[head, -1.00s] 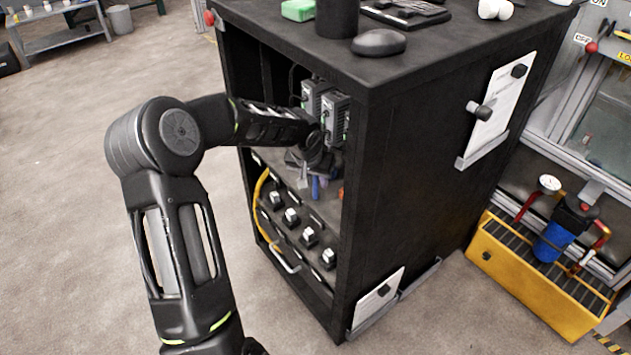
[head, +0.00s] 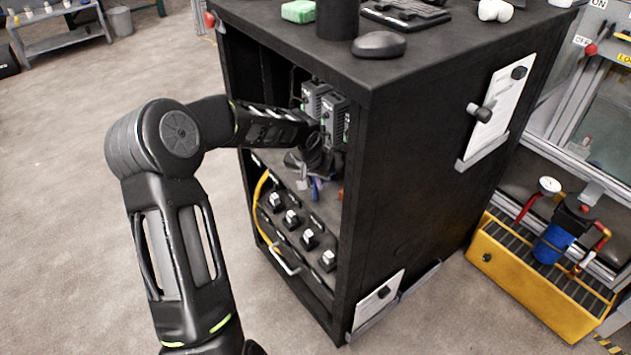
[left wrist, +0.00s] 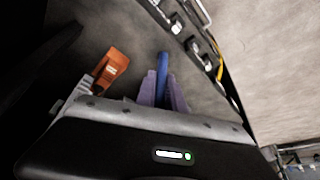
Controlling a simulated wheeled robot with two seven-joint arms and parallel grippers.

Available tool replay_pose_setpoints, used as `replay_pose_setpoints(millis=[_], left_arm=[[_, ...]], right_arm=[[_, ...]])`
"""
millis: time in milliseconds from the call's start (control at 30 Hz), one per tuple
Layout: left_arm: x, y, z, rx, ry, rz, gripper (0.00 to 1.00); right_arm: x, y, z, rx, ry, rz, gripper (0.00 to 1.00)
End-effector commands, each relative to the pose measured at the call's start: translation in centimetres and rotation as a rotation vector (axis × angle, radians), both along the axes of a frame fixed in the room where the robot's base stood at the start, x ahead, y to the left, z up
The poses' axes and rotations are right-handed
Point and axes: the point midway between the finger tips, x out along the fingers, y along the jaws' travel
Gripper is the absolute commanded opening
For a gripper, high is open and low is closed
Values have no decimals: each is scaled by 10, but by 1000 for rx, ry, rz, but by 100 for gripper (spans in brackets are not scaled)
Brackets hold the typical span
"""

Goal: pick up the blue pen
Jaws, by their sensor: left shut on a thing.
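The blue pen (left wrist: 162,75) shows in the left wrist view between the two purple-grey fingers of my left gripper (left wrist: 163,90), which is shut on it. Its far end sticks out past the fingertips over the grey shelf. In the head view my left arm reaches into the open side of the black cabinet, and the left gripper (head: 312,185) is small and dim there, low over the shelf. The pen is hard to tell from the fingers in that view. I cannot tell whether the pen touches the shelf. My right gripper is not in view.
An orange object (left wrist: 113,66) lies on the shelf beside the pen. The black cabinet (head: 420,170) walls in the shelf. Grey modules (head: 325,108) stand above my gripper. Black switches (head: 292,217) and a yellow cable (head: 260,200) are on the panel below.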

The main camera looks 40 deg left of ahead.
Motion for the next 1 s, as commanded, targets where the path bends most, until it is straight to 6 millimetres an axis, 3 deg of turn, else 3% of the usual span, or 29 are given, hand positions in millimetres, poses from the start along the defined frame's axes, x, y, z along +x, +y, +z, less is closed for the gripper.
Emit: replay_pose_setpoints(millis=[267, 600, 867, 1000], left_arm=[[1, 4, 19, 2, -3, 0, 0], [1, 4, 73, 2, -5, 0, 0], [0, 62, 69, -1, -2, 6, 0], [0, 107, 69, 0, -2, 6, 0]], right_arm=[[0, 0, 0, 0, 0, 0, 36], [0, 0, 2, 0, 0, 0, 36], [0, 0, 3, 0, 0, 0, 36], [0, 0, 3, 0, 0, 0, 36]])
